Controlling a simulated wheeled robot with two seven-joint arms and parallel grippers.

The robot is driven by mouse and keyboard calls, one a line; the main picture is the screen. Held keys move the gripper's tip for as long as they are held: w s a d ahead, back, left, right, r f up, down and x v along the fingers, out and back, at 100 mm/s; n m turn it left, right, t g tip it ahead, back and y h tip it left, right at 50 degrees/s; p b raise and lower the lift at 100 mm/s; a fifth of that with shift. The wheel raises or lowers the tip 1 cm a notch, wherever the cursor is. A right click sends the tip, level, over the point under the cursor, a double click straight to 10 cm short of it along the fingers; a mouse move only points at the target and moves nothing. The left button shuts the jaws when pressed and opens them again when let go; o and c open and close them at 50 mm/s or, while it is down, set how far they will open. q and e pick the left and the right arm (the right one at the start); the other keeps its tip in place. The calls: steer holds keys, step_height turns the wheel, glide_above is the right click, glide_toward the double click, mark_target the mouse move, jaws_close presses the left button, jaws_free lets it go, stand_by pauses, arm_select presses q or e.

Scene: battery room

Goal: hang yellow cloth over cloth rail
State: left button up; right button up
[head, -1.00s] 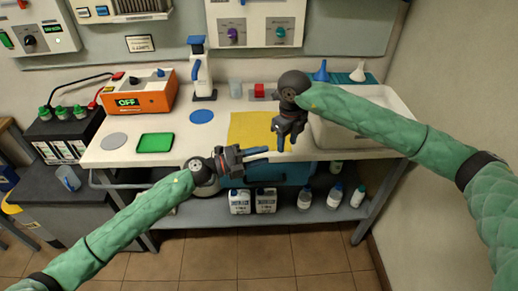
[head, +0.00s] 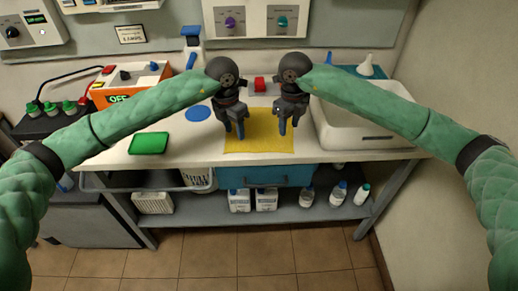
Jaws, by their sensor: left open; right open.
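The yellow cloth (head: 260,147) lies flat on the white bench top, near its front edge. My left gripper (head: 241,132) is open and points down over the left part of the cloth. My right gripper (head: 283,130) is open and points down over the right part. Both hide some of the cloth, and whether the fingertips touch it I cannot tell. A grey bar (head: 150,188), which looks like the cloth rail, runs along the bench's front on the left, below the top. Nothing yellow hangs on it.
A green tray (head: 149,143) and a blue disc (head: 198,114) lie left of the cloth. A white sink (head: 355,138) is at the right. Several bottles stand on the lower shelf (head: 290,207). A blue drawer front (head: 265,176) is below the cloth.

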mark_target(232, 148)
arm_select(q)
steer(key=shift+y, duration=0.6)
steer(key=shift+w+a+f, duration=0.2)
steer(key=shift+a+f, duration=0.05)
steer(key=shift+f, duration=0.9)
steer(key=shift+w+a+f, duration=0.25)
steer(key=shift+a+f, duration=0.05)
steer(key=shift+f, duration=0.85)
steer(key=shift+w+a+f, duration=0.2)
steer(key=shift+a+f, duration=0.05)
steer(key=shift+f, duration=0.9)
arm_select(e)
steer(key=shift+w+f, duration=0.2)
steer(key=shift+f, duration=3.75)
arm_select(q)
steer(key=shift+f, duration=0.15)
arm_select(e)
steer(key=shift+f, duration=0.2)
arm_select(q)
jaws_close()
arm_select(e)
jaws_close()
steer(key=shift+r, duration=0.15)
